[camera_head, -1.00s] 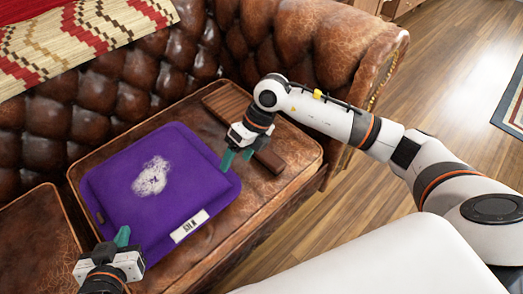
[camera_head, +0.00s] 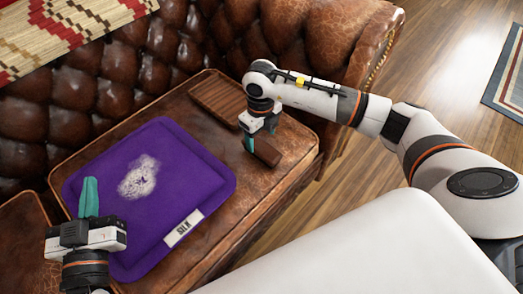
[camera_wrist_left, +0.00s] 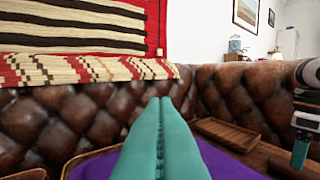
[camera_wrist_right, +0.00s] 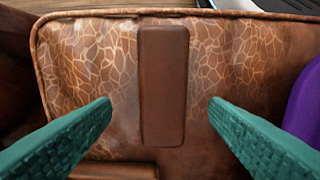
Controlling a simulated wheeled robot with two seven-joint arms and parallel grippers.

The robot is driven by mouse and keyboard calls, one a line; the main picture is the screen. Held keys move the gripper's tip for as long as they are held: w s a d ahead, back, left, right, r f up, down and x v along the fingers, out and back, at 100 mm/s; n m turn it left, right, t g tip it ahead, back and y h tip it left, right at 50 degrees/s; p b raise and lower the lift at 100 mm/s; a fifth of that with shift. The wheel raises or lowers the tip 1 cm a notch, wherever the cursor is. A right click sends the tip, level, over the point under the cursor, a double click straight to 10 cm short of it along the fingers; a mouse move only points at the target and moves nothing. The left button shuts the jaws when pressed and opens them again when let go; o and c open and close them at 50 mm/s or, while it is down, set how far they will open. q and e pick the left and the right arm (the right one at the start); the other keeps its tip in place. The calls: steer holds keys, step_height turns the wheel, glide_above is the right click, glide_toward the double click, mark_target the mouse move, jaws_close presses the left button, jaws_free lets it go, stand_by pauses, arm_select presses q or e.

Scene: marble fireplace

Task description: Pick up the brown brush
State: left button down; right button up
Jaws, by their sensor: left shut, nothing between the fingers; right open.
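The brown brush (camera_head: 266,152) lies on the leather seat to the right of the purple cushion in the head view. It is a smooth, dark brown block; any bristles are hidden. The right wrist view shows the brush (camera_wrist_right: 163,75) lengthwise between the two teal fingers. My right gripper (camera_head: 249,144) is open and hovers over the brush, with a finger on either side in the wrist view; I cannot tell its exact height. My left gripper (camera_head: 89,190) is shut and empty at the cushion's left edge, fingers also seen in the left wrist view (camera_wrist_left: 160,135).
The purple cushion (camera_head: 190,180) has a white patch and a "SILK" label. A ribbed wooden tray (camera_head: 212,93) lies behind the brush, near the backrest (camera_head: 110,90). A patterned blanket (camera_head: 60,30) hangs at the back left. The sofa arm (camera_head: 340,60) stands at right.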

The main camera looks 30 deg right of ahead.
mark_target(261, 146)
steer(key=f, duration=0.1)
steer(key=f+b, duration=0.1)
steer(key=f, duration=0.1)
steer(key=f+b, duration=0.1)
steer(key=shift+s+a+f, duration=0.1)
steer(key=shift+s+f, duration=0.2)
steer(key=shift+f, duration=0.1)
arm_select(q)
step_height(261, 146, up, 7)
steer(key=s+t+h, duration=0.1)
steer(key=s+t, duration=0.1)
steer(key=t, duration=0.3)
steer(key=shift+d+f+h, duration=0.15)
steer(key=shift+d+h, duration=0.15)
steer(key=shift+h, duration=0.1)
arm_select(e)
steer(key=shift+f, duration=0.15)
steer(key=c, duration=1.1)
